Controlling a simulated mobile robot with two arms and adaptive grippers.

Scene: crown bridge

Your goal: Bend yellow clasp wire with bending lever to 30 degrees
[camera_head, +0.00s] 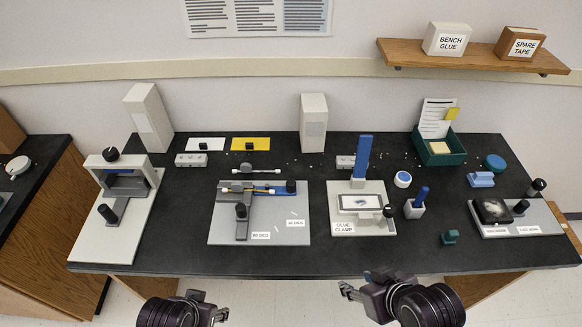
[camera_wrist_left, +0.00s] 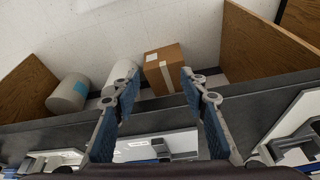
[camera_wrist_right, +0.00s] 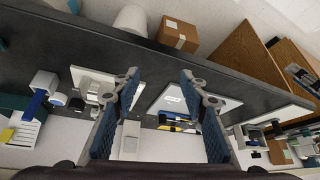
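The yellow clasp wire (camera_head: 262,191) lies across the upper part of the grey bending plate (camera_head: 222,229), beside a blue strip. Its bend is too small to judge. A grey bending lever with a black knob (camera_head: 241,211) stands at the plate's left middle. Another black knob (camera_head: 291,186) is at the wire's right end. Angle labels lie on the plate. My left gripper (camera_head: 207,306) is open and empty in front of the bench; its spread fingers show in the left wrist view (camera_wrist_left: 158,88). My right gripper (camera_head: 359,284) is open and empty, also before the bench edge.
The glue clamp (camera_head: 378,226) stands right of the bending plate, with a blue-handled tool (camera_head: 416,203) beyond it. A white-based press (camera_head: 107,241) stands at left. A green bin (camera_head: 440,158) is at back right. The bench front strip below the bending plate is clear.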

